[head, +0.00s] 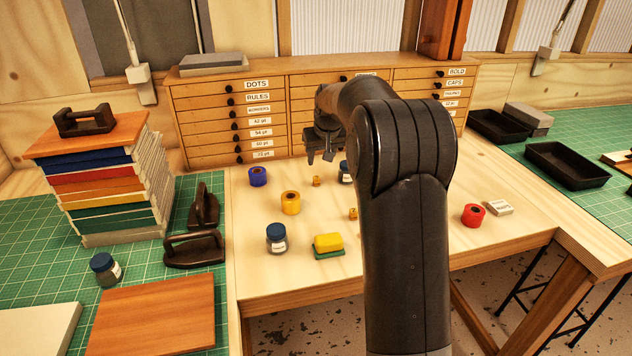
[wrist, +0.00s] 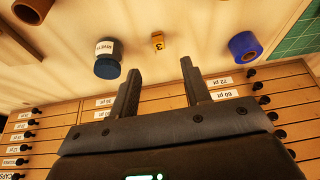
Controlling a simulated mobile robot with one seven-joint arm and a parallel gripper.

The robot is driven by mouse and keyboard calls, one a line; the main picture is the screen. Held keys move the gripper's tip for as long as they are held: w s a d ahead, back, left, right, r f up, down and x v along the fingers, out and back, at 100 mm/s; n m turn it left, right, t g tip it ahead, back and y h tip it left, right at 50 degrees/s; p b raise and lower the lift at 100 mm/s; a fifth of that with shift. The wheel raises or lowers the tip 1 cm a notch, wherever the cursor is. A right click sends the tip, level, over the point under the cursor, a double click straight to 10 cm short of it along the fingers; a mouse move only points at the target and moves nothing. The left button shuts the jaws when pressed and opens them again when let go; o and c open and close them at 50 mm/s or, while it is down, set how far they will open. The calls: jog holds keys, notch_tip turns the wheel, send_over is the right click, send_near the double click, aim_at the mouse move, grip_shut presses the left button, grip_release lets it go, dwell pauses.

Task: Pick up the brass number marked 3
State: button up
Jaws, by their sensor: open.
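A small brass number (head: 316,181) stands on the pale wooden table between a blue roll and a dark jar. In the wrist view the brass piece (wrist: 158,41) carries a dark mark that looks like a 3. A second small brass piece (head: 353,214) stands nearer the front, beside my arm; its mark is too small to read. My gripper (head: 320,158) is open and empty above the back of the table, in front of the drawers. In the wrist view the brass piece lies beyond the gap between my fingertips (wrist: 160,67), not between them.
The blue roll (wrist: 243,46) and blue-lidded jar (wrist: 107,60) flank the brass piece. A yellow roll (head: 290,203), another jar (head: 276,238) and a yellow-green sponge (head: 328,244) stand nearer; a red roll (head: 473,215) is right. The drawer cabinet (head: 280,100) closes off the back.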

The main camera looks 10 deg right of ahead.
aim_at(317, 178)
jog(key=x, duration=1.1)
jog(key=shift+w+d+f, duration=0.25)
jog(key=shift+w, duration=0.1)
jog(key=shift+c, duration=0.4)
grip_shut()
